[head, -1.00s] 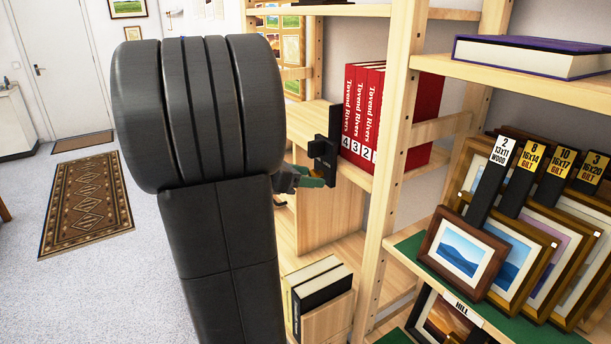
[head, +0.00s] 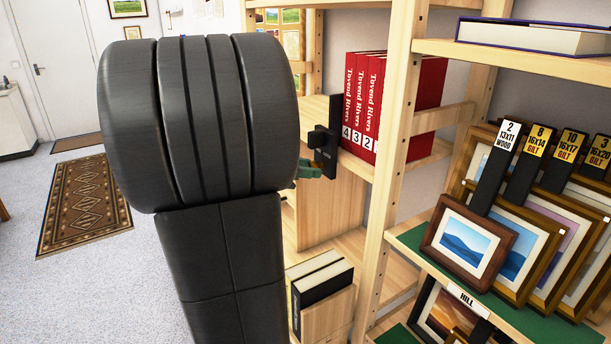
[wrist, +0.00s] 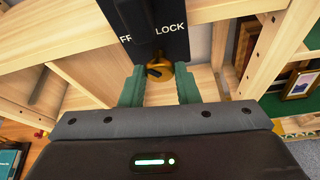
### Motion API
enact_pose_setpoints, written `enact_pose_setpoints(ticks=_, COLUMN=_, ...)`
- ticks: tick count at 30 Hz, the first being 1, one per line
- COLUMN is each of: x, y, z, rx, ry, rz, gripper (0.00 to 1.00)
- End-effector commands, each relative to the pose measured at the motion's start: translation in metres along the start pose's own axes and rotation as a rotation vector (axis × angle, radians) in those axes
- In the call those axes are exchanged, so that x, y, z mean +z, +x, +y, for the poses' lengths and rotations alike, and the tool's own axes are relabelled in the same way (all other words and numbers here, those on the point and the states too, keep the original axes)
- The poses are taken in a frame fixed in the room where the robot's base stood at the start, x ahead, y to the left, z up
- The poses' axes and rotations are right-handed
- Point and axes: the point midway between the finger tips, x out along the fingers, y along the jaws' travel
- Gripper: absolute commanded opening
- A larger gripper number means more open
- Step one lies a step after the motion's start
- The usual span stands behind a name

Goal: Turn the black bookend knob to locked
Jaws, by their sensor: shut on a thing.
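The black bookend (head: 333,150) stands at the end of the red books on the middle shelf in the head view. In the wrist view its black plate (wrist: 168,38) bears white letters: "FR", partly hidden, on the left and "LOCK" on the right. A brass knob (wrist: 158,72) with a dark slot-like mark sits below the plate. My gripper (wrist: 160,84) has green fingers either side of this knob and is shut on it. In the head view my gripper (head: 308,170) shows only as a green tip near the bookend; the knob is hidden there. The exact pointer direction is unclear.
Red books (head: 366,105) stand right behind the bookend. A wooden shelf post (head: 394,130) rises close on the right. Framed prints (head: 468,245) lean on the green-lined shelf farther right. Dark books (head: 322,283) stand below. The floor at left is open, with a patterned rug (head: 85,205).

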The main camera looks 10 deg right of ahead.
Motion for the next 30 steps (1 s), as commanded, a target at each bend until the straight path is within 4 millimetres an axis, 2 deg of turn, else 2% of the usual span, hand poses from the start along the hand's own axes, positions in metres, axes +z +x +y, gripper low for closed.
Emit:
enact_pose_setpoints(ticks=3, x=-0.0065, y=0.0031, z=-0.0024, rx=0.039, ry=0.094, rz=-0.002, gripper=0.06)
enact_pose_setpoints(ticks=30, x=-0.011, y=0.0049, z=-0.0076, rx=0.333, ry=0.804, rz=-0.002, gripper=0.06)
